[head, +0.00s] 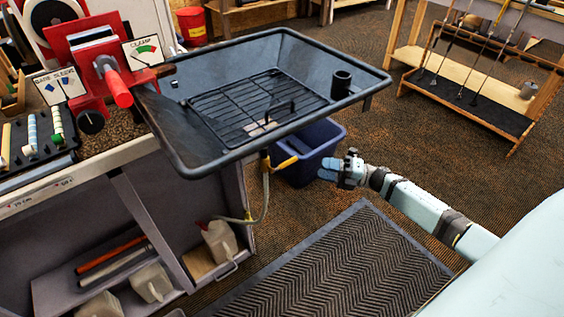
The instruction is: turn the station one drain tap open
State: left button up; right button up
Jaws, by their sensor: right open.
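The drain tap (265,160) hangs under the front right part of the black drain tray (215,158). Its yellow lever (286,162) sticks out to the right, roughly level. A pale hose (266,195) runs down from the tap toward a whitish jug (219,240) on the low shelf. My right gripper (335,167) is open and empty, to the right of the lever and apart from it. Its arm comes in from the lower right. My left gripper is not in view.
A blue bin (312,150) stands on the floor behind the tap. A red clamp (100,65) with a red handle sits on the bench at the left. A ribbed mat (330,265) lies below. A club rack (470,100) stands at the back right.

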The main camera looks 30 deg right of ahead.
aim_at(289, 161)
jog(key=x, duration=1.1)
jog(key=shift+w+a, duration=0.1)
jog(key=shift+a, duration=0.05)
grip_shut()
